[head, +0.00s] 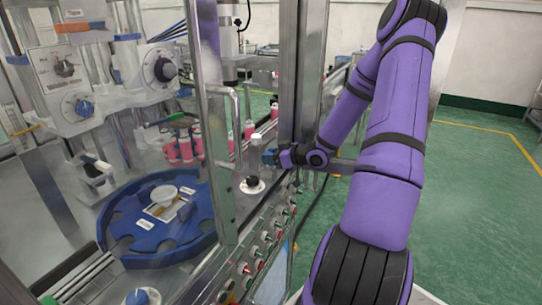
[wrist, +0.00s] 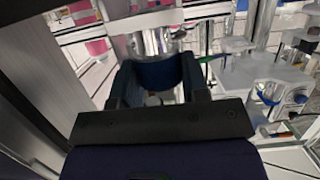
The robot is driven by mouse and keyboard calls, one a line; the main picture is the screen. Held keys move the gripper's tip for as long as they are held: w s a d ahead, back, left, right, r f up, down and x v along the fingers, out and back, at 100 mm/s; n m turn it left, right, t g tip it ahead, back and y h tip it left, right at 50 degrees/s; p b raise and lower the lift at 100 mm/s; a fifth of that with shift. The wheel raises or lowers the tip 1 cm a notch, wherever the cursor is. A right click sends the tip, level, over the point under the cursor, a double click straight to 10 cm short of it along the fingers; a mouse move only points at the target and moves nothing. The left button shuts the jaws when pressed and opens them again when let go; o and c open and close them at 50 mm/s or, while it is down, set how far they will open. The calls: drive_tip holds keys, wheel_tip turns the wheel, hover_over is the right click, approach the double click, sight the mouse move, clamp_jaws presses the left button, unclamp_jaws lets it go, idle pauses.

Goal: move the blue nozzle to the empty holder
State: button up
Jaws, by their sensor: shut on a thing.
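My gripper (head: 272,157) is at the end of the purple arm, by the metal frame post above the machine's front ledge. In the wrist view its dark fingers (wrist: 157,92) are shut on a dark blue curved piece (wrist: 155,72), which I take to be the blue nozzle. In the head view the nozzle is small and hard to separate from the fingers. A small round black-and-white fitting (head: 252,185) sits on the ledge just below and left of my gripper. I cannot tell whether it is the empty holder.
A blue rotary table (head: 125,258) fills the lower left. Several pink cans (head: 186,148) stand behind it. A metal door frame (head: 215,120) and upright post (head: 298,80) stand close beside my gripper. A button panel (head: 262,240) runs along the front. Green floor is open at right.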

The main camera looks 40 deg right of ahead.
drive_tip(key=shift+f, duration=0.9)
idle(0.3)
drive_tip(key=o, duration=1.1)
drive_tip(key=v, duration=1)
drive_tip(key=shift+s+d+r, duration=0.15)
drive_tip(key=shift+s, duration=0.2)
